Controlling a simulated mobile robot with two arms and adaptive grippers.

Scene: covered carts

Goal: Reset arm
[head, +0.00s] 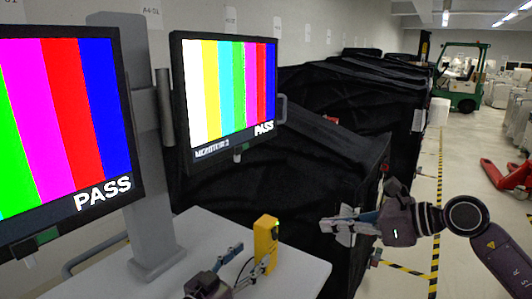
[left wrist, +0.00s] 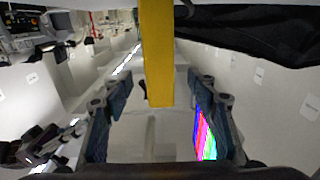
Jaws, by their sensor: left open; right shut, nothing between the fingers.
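My left gripper (head: 250,257) is low in the head view, over the light grey table top, beside an upright yellow post (head: 265,245) with a green light near its top. In the left wrist view my left gripper (left wrist: 158,95) has its two dark blue fingers wide apart. The yellow post (left wrist: 157,50) shows between them with a gap on each side; I cannot tell how far in it is. My right gripper (head: 338,226) is shut and empty, pointing left in front of the black covered carts, clear of the table.
Two monitors, one left (head: 60,130) and one right (head: 231,92), show colour bars and PASS on a grey stand (head: 152,225). Black covered carts (head: 300,150) line the wall. A green forklift (head: 463,80) and a red pallet jack (head: 505,175) are far right. The floor aisle is open.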

